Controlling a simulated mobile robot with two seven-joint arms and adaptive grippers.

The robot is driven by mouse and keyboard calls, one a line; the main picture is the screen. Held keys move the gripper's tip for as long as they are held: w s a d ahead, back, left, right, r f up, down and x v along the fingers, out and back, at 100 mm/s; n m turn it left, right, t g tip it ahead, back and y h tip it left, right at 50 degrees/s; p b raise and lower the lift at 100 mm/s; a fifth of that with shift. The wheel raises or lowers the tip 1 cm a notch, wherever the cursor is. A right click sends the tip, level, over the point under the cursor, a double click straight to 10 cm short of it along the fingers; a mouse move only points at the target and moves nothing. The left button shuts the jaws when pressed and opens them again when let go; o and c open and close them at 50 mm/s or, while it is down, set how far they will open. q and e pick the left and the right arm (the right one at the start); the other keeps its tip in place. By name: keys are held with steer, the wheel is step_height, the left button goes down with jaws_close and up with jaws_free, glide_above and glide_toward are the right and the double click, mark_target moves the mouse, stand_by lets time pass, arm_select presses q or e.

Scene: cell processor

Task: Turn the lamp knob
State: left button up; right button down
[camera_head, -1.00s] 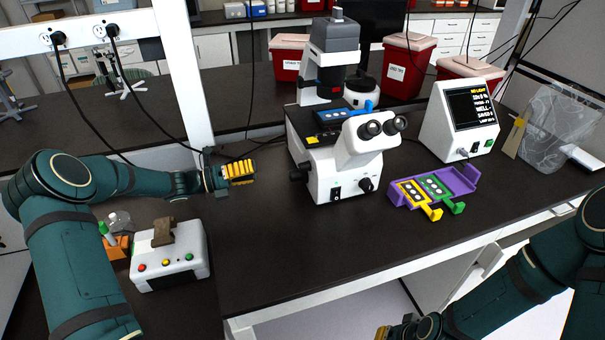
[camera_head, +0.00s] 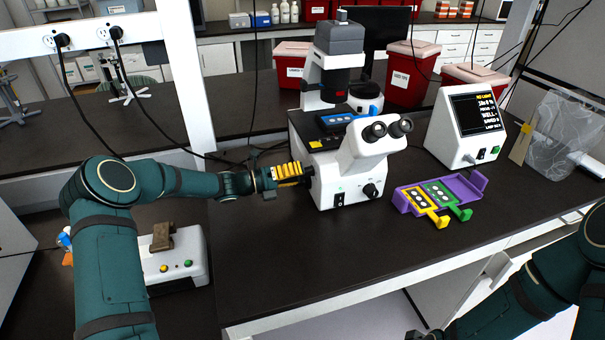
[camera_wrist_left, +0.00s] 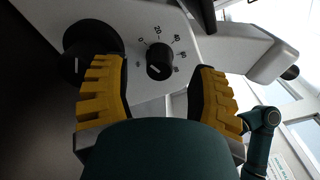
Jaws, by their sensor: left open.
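The white microscope (camera_head: 335,180) stands on the dark bench, and my left gripper (camera_head: 302,172) is at its left side. In the left wrist view a small black knob (camera_wrist_left: 159,58) with a white pointer line sits on a white panel with a numbered dial. My left gripper (camera_wrist_left: 157,70) is open, with its yellow fingers to either side of that knob. I cannot tell whether they touch it. A larger black knob (camera_wrist_left: 88,55) is beside the left finger. The numbered knob is hidden in the head view.
A purple tray (camera_head: 478,184) with yellow and green slide holders lies right of the microscope. A white display box (camera_head: 455,140) stands behind it. A white device with coloured buttons (camera_head: 183,262) is at lower left. The bench front is clear.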

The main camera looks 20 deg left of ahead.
arm_select(q)
steer(key=shift+x, duration=0.95)
jaws_close()
